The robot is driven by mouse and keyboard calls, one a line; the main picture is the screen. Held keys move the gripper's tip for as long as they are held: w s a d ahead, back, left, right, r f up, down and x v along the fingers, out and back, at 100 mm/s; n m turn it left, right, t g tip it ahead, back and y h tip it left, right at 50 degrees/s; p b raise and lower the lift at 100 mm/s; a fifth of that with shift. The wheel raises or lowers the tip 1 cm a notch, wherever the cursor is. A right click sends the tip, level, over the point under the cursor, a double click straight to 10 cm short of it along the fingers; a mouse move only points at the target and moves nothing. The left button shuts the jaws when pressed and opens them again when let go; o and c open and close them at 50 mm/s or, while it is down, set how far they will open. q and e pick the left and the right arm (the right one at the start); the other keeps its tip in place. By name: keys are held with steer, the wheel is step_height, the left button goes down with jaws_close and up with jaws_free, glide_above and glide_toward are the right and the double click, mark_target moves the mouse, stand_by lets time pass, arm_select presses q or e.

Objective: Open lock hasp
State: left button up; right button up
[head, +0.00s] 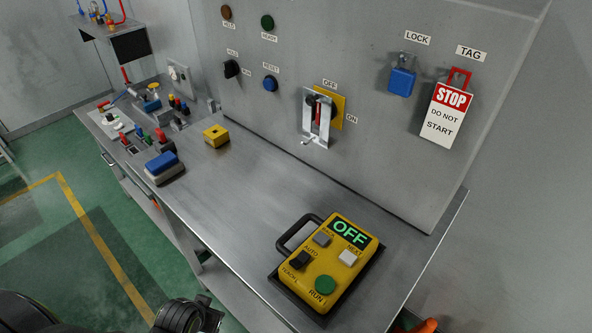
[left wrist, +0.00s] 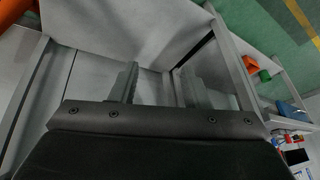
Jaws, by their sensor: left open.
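A silver metal hasp plate (head: 316,118) is on the grey panel at the OFF/ON switch, in front of a yellow backing plate (head: 338,107). A red handle shows in its middle, and a small pale piece sticks out at its lower end. A blue padlock (head: 401,80) hangs under the LOCK label. A red-and-white STOP tag (head: 448,115) hangs under the TAG label from a red loop. My left gripper (left wrist: 158,86) is open with nothing between its fingers in the left wrist view, and is far from the hasp. The hasp does not show there.
A yellow control box (head: 330,262) reading OFF stands on the bench (head: 240,185) near its right end. A yellow block (head: 215,135) and a blue-topped block (head: 161,166) lie farther left. The bench middle below the switch is clear.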

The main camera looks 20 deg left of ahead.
arm_select(q)
step_height(320, 180, up, 15)
steer(key=d+t+p, duration=0.2)
steer(key=m+t+h+p, duration=0.1)
steer(key=m+t+h, duration=0.4)
steer(key=t+h, duration=0.4)
glide_toward(309, 101)
steer(key=shift+t+y, duration=0.4)
steer(key=shift+t, duration=0.1)
steer(key=p+x, duration=0.1)
steer(key=x, duration=0.1)
steer(key=p+x, duration=0.1)
steer(key=x, duration=0.2)
steer(key=p+x, duration=0.1)
steer(key=x, duration=0.1)
steer(key=shift+w+d+f, duration=0.1)
steer(key=shift+d+f, duration=0.05)
steer(key=shift+d, duration=0.2)
steer(key=shift+x, duration=0.75)
arm_select(e)
step_height(309, 101, up, 7)
steer(key=shift+d, duration=0.4)
arm_select(q)
steer(key=shift+f, duration=0.1)
arm_select(e)
steer(key=shift+s, duration=0.1)
arm_select(q)
jaws_close()
arm_select(e)
steer(key=shift+a, duration=0.2)
